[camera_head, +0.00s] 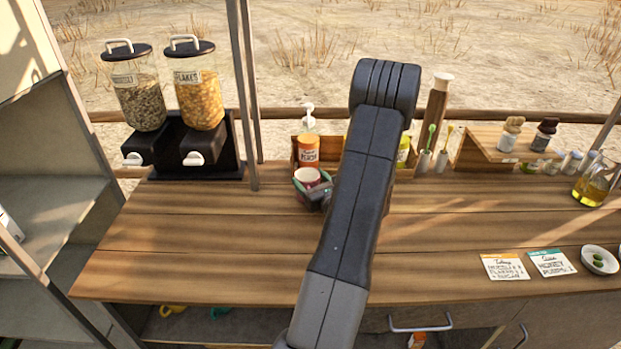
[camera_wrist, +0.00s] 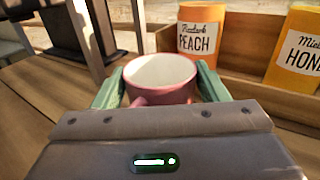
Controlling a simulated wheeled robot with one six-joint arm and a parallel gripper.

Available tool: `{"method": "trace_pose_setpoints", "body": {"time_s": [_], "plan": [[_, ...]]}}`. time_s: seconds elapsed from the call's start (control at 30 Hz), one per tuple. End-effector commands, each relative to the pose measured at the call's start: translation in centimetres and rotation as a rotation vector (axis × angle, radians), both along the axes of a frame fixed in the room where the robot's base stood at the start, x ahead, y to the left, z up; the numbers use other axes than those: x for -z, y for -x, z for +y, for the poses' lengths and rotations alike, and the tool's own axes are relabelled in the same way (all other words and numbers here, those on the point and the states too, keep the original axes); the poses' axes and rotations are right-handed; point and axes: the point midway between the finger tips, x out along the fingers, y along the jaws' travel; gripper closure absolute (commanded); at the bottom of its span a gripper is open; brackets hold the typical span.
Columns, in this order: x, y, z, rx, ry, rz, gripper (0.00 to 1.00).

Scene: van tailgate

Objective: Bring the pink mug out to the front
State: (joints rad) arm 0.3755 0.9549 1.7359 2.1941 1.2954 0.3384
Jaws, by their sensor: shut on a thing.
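The pink mug (camera_wrist: 160,80) is upright between the two green fingers of my gripper (camera_wrist: 160,92) in the wrist view. The fingers close on its left and right sides, and its pale inside faces up. In the head view the mug (camera_head: 308,177) is near the back of the wooden counter, left of my arm, with my gripper (camera_head: 312,186) around it. My wrist partly hides its near side. I cannot tell whether its base touches the counter.
Right behind the mug is a wooden box (camera_wrist: 232,84) with a peach bottle (camera_wrist: 199,45) and a honey bottle (camera_wrist: 296,50). Cereal dispensers (camera_head: 186,140) stand to the left. The front of the counter (camera_head: 200,250) is clear. Two cards (camera_head: 505,267) and a small bowl (camera_head: 599,260) lie front right.

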Motion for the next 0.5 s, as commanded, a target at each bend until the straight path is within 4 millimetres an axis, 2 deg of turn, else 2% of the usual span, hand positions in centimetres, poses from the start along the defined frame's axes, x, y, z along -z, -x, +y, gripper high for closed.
{"method": "trace_pose_setpoints", "body": {"time_s": [0.5], "plan": [[0.2, 4.7, 0.0, 0.001, 0.000, 0.000, 0.58]]}}
